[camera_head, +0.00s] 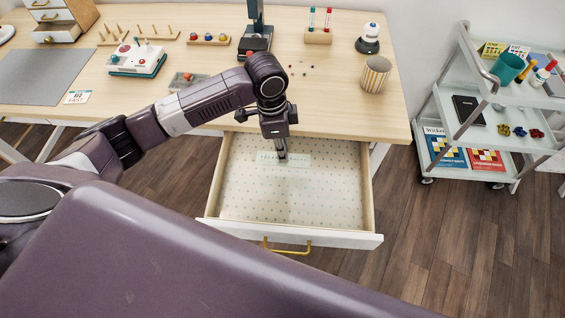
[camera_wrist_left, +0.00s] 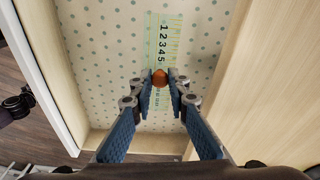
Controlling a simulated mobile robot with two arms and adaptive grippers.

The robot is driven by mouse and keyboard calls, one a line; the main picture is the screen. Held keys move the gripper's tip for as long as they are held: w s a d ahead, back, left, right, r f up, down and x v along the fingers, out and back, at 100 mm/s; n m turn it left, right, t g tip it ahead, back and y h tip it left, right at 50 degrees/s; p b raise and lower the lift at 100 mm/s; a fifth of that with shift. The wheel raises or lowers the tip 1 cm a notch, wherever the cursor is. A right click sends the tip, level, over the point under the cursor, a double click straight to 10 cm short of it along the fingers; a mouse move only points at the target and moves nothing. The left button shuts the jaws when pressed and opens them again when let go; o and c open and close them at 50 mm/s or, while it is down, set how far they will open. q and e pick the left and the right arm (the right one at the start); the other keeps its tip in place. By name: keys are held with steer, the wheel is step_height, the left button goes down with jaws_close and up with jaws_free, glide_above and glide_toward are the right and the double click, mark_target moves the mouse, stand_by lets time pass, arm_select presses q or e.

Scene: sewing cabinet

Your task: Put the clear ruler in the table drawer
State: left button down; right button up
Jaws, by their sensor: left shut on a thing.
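The clear ruler (camera_head: 299,160) is a see-through strip with dark numbers, inside the open table drawer (camera_head: 335,205). In the left wrist view the ruler (camera_wrist_left: 163,25) lies lengthwise below the fingers, with an orange knob at the fingertips. My left gripper (camera_head: 281,154) points down into the drawer and is shut on the ruler at this knob; the gripper also shows in the wrist view (camera_wrist_left: 160,84). I cannot tell whether the ruler touches the drawer's dotted floor. My right gripper is not in view.
The drawer is pulled out from under the wooden table (camera_head: 340,113), and its floor is otherwise empty. A shelf cart (camera_head: 485,100) stands at right.

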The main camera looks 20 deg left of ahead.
mark_target(277, 158)
arm_select(q)
steer(key=shift+f, duration=3.35)
steer(key=shift+f, duration=0.1)
steer(key=c, duration=1.8)
jaws_free()
steer(key=shift+c, duration=0.2)
steer(key=r, duration=0.4)
steer(key=a+r, duration=0.1)
steer(key=r, duration=0.7)
steer(key=shift+s+a+r, duration=0.1)
steer(key=shift+s+a, duration=0.05)
steer(key=shift+s, duration=0.1)
